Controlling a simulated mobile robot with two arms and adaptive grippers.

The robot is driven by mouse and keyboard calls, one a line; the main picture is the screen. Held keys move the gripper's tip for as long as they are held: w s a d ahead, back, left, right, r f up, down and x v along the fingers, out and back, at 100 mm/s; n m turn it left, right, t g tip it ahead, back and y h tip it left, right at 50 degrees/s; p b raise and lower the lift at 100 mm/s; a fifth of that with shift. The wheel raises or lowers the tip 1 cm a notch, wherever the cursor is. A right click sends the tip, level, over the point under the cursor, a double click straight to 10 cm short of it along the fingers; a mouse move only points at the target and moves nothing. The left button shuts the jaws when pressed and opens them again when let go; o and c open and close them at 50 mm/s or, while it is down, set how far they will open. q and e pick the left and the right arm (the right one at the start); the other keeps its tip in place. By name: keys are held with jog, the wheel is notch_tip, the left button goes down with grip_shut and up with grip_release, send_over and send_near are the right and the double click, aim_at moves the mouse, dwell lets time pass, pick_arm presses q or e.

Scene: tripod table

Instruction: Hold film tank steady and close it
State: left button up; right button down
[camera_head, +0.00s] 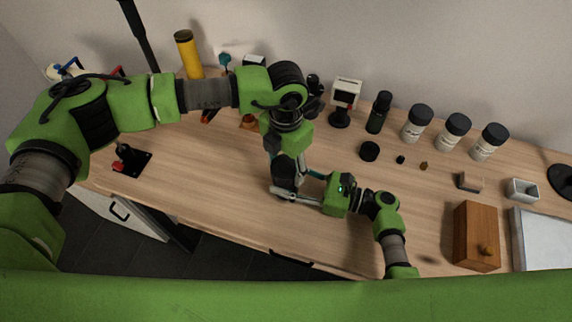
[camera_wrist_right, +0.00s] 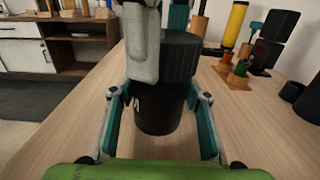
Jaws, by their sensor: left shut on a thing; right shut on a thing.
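The film tank (camera_wrist_right: 158,115) is a black cylinder standing upright on the wooden table. Its ribbed dark lid (camera_wrist_right: 182,58) is at the top of the body; part of it is hidden, and I cannot tell how fully it is seated. My right gripper (camera_wrist_right: 160,118) is shut on the tank body, one finger on each side. My left gripper (camera_head: 286,160) comes down from above and is shut on the lid; a pale finger crosses in front of it in the right wrist view. In the head view the tank (camera_head: 284,185) is mostly covered by both grippers.
A black round cap (camera_head: 369,151) and small pieces lie right of the tank. Behind are a dark bottle (camera_head: 378,113) and white jars with black lids (camera_head: 417,124). A wooden box (camera_head: 477,236) stands at right, a yellow cylinder (camera_head: 189,57) back left.

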pick_arm(q)
jog(key=m, duration=1.2)
jog(key=shift+m, duration=0.3)
jog(key=o, duration=1.3)
notch_tip(320, 180, up, 12)
pick_arm(e)
jog(key=c, duration=1.1)
grip_release()
jog(key=shift+o, duration=0.2)
